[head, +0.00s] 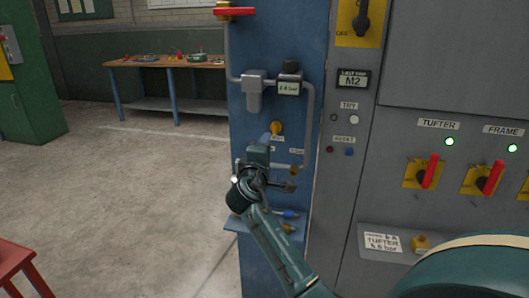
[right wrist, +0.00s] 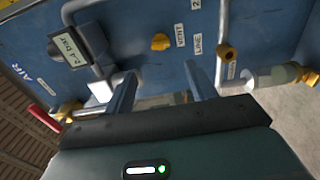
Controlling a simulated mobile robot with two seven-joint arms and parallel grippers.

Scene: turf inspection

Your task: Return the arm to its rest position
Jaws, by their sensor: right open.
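My right arm reaches up from the bottom of the head view to the blue air panel (head: 258,55). My right gripper (head: 268,140) is in front of the panel, just below a yellow knob (head: 276,127). In the right wrist view its two blue fingers (right wrist: 160,75) are apart, with nothing held between them. The yellow knob (right wrist: 160,41) shows beyond the fingertips, apart from them, beside a vent label (right wrist: 180,35). My left gripper is not in view.
Grey pipes and a gauge box (head: 289,87) are on the panel near my gripper. A grey cabinet (head: 440,75) with red-handled switches stands right. Open floor (head: 150,190) lies left, with a workbench (head: 165,62) behind and a red stool (head: 14,262) in front.

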